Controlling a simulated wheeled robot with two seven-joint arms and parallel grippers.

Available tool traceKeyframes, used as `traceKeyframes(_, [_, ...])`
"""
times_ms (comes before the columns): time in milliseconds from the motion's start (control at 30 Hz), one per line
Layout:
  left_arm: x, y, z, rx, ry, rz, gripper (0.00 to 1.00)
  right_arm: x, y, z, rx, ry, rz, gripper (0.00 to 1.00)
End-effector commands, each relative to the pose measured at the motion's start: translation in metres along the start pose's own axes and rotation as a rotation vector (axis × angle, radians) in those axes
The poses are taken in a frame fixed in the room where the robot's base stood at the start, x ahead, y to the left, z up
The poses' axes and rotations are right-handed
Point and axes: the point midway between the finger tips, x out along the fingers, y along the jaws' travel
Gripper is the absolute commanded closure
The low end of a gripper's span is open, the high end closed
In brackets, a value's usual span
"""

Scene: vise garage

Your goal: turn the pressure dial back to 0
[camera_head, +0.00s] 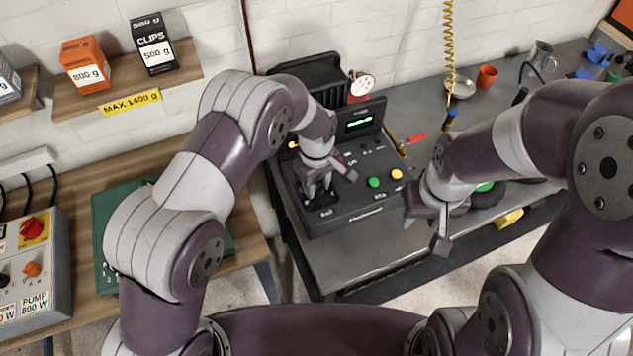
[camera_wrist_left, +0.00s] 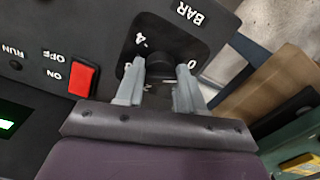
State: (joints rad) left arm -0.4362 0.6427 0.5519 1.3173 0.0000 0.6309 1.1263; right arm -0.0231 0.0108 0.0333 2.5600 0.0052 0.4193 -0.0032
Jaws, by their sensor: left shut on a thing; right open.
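The pressure dial is a round black knob (camera_wrist_left: 160,66) on a dark square plate marked BAR, with the figures 4 and 0 visible in the left wrist view. My left gripper (camera_wrist_left: 158,92) has a finger on each side of the knob and is shut on it. Which figure the knob points to cannot be told. In the head view my left gripper (camera_head: 318,197) is over the front left of the dark control box (camera_head: 350,215) and hides most of the dial. My right gripper (camera_head: 430,228) is open and empty, in front of the box's right side.
A red switch (camera_wrist_left: 84,80) sits beside the dial plate. The box also has a green button (camera_head: 373,182), a yellow button (camera_head: 397,174) and a lit green display (camera_head: 358,121). A wooden bench (camera_head: 75,178) stands at left.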

Motion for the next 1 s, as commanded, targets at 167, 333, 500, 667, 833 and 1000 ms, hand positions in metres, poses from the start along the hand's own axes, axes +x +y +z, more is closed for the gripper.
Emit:
traceKeyframes(167, [-0.0016, 0.0013, -0.0005, -0.066, 0.002, 0.004, 0.93, 0.0001, 0.0000, 0.0000, 0.000, 0.000, 0.000, 0.57])
traceKeyframes(333, [-0.0017, 0.0014, -0.0005, -0.100, 0.002, 0.004, 0.93, 0.0002, 0.0000, 0.0000, 0.000, 0.000, 0.000, 0.57])
traceKeyframes(500, [-0.0019, 0.0016, -0.0006, -0.111, 0.002, 0.005, 0.93, 0.0002, 0.0000, 0.0000, 0.000, 0.000, 0.000, 0.57])
traceKeyframes(667, [-0.0019, 0.0017, -0.0006, -0.112, 0.002, 0.005, 0.93, 0.0002, 0.0000, 0.0000, 0.000, 0.000, 0.000, 0.57])
traceKeyframes(833, [-0.0020, 0.0018, -0.0006, -0.111, 0.002, 0.005, 0.53, 0.0001, 0.0000, 0.0000, 0.000, 0.000, 0.000, 0.57])
traceKeyframes(1000, [-0.0013, 0.0011, -0.0003, -0.111, 0.001, 0.003, 0.38, 0.0002, 0.0000, 0.0001, 0.000, 0.000, 0.000, 0.57])
